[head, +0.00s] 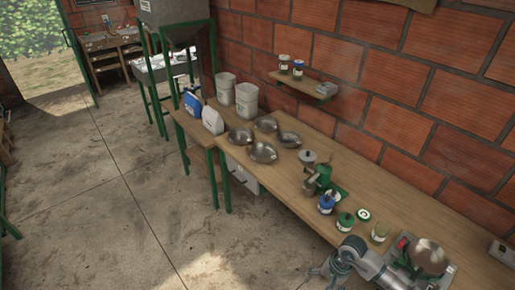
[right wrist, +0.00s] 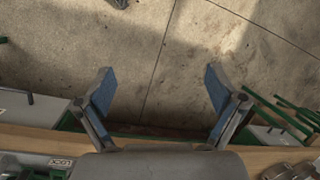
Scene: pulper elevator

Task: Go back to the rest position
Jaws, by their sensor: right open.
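My right gripper (head: 322,272) is at the bottom of the head view, in front of the near edge of the wooden workbench (head: 345,180). In the right wrist view the gripper (right wrist: 158,90) is open and empty, its blue-padded fingers wide apart. Bare concrete floor (right wrist: 160,50) lies beyond the fingers, and the bench edge runs below them. My left gripper is not in view.
A green grinder (head: 318,178), a blue jar (head: 326,204), a green jar (head: 345,221) and a scale (head: 418,262) stand on the bench near my right arm. Several metal bowls (head: 262,152) and white buckets (head: 246,99) sit farther back. The floor at left is clear.

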